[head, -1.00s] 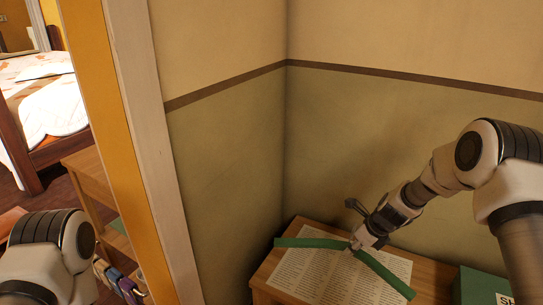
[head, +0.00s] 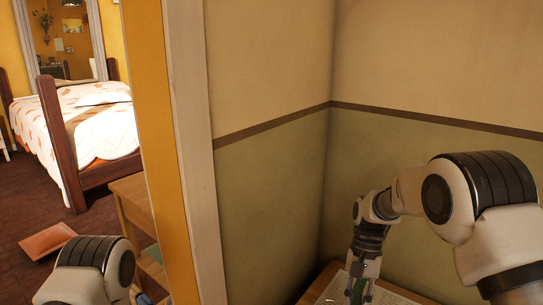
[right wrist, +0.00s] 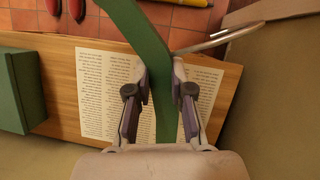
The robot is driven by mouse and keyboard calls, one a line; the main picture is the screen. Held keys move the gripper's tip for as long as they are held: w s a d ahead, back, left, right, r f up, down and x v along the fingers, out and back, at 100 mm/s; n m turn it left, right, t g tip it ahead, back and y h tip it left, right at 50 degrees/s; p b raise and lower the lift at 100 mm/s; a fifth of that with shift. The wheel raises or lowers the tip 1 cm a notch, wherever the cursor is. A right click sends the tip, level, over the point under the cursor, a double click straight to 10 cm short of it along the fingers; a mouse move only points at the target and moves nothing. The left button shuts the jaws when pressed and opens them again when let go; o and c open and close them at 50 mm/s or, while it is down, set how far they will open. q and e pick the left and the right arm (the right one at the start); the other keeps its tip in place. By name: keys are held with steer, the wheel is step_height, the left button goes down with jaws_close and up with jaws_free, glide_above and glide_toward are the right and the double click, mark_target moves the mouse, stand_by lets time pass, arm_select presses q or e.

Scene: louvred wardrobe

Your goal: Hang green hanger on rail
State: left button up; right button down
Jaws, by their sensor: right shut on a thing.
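The green hanger shows in the right wrist view (right wrist: 150,35) as a broad curved green bar with a thin metal hook (right wrist: 215,40) to its right. My right gripper (right wrist: 163,75) is shut on its bar, one finger on each side. No rail is in sight.
A wooden table (right wrist: 60,65) with printed sheets (right wrist: 104,95) lies below the hanger, a green box (right wrist: 12,100) on it. Red shoes and a yellow object lie on tiled floor beyond. A white and yellow post (head: 190,150) and a bed (head: 95,130) stand left.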

steer(key=s+r+n+h+p, duration=0.1)
steer(key=s+r+n+p, duration=0.1)
steer(key=r+p, duration=0.4)
steer(key=s+d+r+n+h+p, duration=0.1)
steer(key=s+r+n+p, duration=0.2)
steer(key=p, duration=1.2)
step_height(320, 180, up, 4)
steer(key=shift+f, duration=0.1)
